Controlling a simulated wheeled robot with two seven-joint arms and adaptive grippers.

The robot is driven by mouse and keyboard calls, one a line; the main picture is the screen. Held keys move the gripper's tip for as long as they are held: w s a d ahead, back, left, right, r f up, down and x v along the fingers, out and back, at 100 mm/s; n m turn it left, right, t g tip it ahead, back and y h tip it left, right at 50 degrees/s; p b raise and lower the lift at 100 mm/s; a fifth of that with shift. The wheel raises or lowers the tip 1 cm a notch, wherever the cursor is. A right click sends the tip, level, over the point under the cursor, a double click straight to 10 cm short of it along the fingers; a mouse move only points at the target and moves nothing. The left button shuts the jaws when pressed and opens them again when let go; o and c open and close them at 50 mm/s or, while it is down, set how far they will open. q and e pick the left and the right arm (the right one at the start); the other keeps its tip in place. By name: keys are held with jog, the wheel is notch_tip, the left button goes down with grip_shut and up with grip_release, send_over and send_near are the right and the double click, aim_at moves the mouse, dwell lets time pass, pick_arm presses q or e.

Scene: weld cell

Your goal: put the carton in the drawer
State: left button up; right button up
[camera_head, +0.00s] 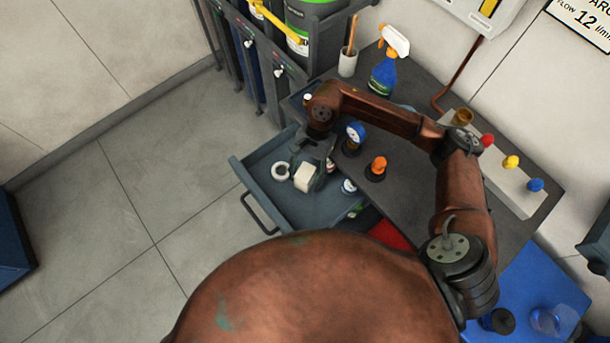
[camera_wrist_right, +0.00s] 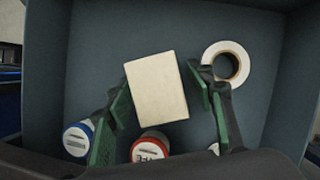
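The carton (camera_wrist_right: 158,88) is a plain cream box inside the open grey drawer (camera_head: 267,159). It also shows as a pale block in the head view (camera_head: 305,177). My right gripper (camera_wrist_right: 162,92) reaches down into the drawer, with its green-padded fingers on either side of the carton. The left finger is close to or touching the carton's edge; a narrow gap shows at the right finger. The carton sits slightly turned between them. Its underside is hidden, so contact with the drawer floor cannot be seen. My left gripper is not in view.
A white tape roll (camera_wrist_right: 226,64) lies in the drawer beside the right finger. A red-labelled can (camera_wrist_right: 151,146) and a blue-rimmed can (camera_wrist_right: 77,139) stand at the near side. The bench top holds a spray bottle (camera_head: 384,74) and an orange-topped item (camera_head: 377,166).

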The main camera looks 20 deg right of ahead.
jog(key=shift+r+p, duration=0.4)
jog(key=p+v, duration=0.1)
jog(key=v, duration=1)
jog(key=shift+d+r, duration=0.2)
jog(key=shift+r, duration=0.1)
jog(key=shift+w, duration=0.15)
